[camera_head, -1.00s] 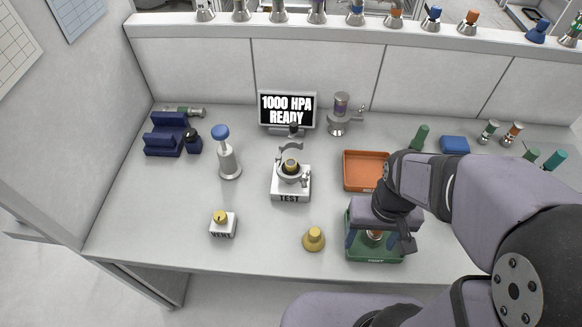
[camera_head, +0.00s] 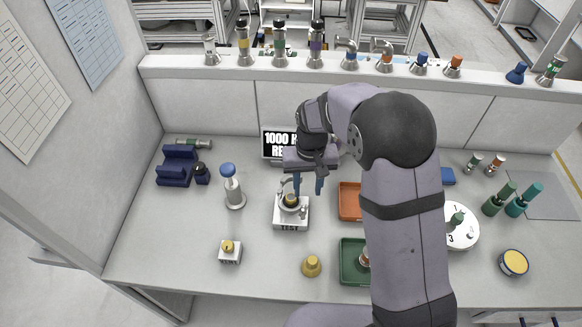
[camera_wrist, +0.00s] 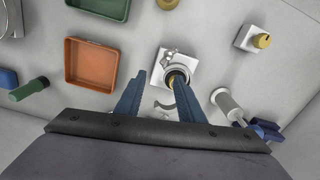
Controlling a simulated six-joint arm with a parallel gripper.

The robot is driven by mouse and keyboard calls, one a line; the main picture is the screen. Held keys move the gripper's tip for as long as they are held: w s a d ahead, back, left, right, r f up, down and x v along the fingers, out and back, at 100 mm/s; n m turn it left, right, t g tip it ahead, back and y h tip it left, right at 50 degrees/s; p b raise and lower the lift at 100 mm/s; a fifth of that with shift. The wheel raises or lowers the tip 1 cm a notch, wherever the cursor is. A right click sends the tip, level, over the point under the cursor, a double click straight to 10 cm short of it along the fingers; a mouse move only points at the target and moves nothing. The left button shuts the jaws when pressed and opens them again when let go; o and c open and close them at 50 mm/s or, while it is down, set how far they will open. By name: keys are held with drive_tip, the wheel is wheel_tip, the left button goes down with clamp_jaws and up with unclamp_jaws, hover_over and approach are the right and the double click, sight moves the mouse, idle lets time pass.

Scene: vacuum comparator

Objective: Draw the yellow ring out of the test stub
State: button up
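The test stub (camera_head: 291,222) is a white block labelled TEST with a metal flange on top, standing mid-table. The yellow ring (camera_head: 291,199) sits in the flange around a dark centre; the ring also shows in the wrist view (camera_wrist: 176,79). A grey curved clamp part (camera_wrist: 163,105) sticks out beside the flange. My gripper (camera_head: 307,193) is just above and to the right of the stub, pointing down, with its blue fingers apart and nothing between them. In the wrist view the right finger of my gripper (camera_wrist: 159,79) overlaps the stub's flange. Contact cannot be told.
An orange tray (camera_head: 349,216) and a green tray (camera_head: 346,279) lie to the right. The display (camera_head: 271,146) stands behind, partly hidden by my arm. A yellow knob piece (camera_head: 312,266) and small white block (camera_head: 230,255) stand in front.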

drive_tip(key=p, duration=0.2)
hover_over(291, 198)
drive_tip(key=shift+w+f, duration=0.15)
drive_tip(key=shift+f, duration=0.1)
drive_tip(key=shift+b, duration=0.3)
drive_tip(key=shift+f, duration=0.15)
drive_tip(key=shift+f+b, duration=2.7)
drive_tip(key=shift+f, duration=0.8)
clamp_jaws()
drive_tip(key=shift+r, duration=0.1)
